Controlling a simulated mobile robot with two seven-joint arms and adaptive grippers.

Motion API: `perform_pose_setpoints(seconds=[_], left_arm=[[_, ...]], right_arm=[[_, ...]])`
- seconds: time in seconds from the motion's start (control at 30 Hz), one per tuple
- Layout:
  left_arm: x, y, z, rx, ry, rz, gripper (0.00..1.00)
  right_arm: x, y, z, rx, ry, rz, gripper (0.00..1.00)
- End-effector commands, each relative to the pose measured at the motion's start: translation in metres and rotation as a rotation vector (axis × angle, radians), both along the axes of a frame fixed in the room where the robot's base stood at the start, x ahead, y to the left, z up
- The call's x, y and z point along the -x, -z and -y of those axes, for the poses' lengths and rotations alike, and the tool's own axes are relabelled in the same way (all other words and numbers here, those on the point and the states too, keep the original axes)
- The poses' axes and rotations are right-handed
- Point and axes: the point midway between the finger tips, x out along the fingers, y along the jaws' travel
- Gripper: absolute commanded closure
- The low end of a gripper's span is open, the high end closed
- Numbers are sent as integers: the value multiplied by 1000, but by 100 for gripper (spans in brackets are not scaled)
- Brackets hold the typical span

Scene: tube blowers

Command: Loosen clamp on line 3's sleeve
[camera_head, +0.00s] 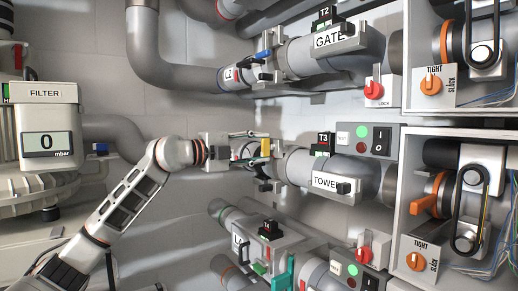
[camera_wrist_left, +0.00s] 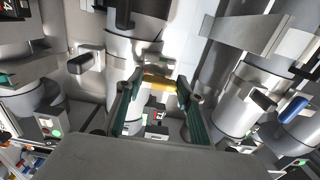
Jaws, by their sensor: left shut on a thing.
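Line 3's tube runs to the TOWER box (camera_head: 328,181) under the T3 tag (camera_head: 324,139). A clamp with a yellow handle (camera_head: 265,147) sits at its sleeve, left of that box. My left gripper (camera_head: 262,148) reaches in from the left and is closed at this handle. In the left wrist view, the green fingers of my left gripper (camera_wrist_left: 158,88) meet the yellow handle (camera_wrist_left: 158,82) from both sides. The gripper and handle hide most of the clamp band and sleeve, so I cannot tell how tight it is.
Line 2, with the GATE box (camera_head: 338,39) and a blue handle (camera_head: 264,55), runs above. A FILTER gauge (camera_head: 47,140) at left reads 0 mbar. Orange TIGHT/SLACK knobs (camera_head: 415,261) are at right.

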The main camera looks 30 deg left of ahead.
Motion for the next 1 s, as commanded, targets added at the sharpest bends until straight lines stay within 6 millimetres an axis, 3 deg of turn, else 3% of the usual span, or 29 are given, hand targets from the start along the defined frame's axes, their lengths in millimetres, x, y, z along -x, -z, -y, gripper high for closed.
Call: perform_pose_setpoints(seconds=[0.2,0.23,0.3,0.73,1.0], left_arm=[[0,-1,-1,4,0,1,84],[0,-1,0,4,0,1,58],[0,-1,0,3,0,0,46],[5,1,-3,1,-1,-1,46],[41,2,-18,-2,-3,-2,46]], right_arm=[[0,0,0,0,0,0,60],[0,0,0,0,0,0,60],[0,0,0,0,0,0,60],[0,0,1,2,0,-1,60],[0,0,0,0,0,0,60]])
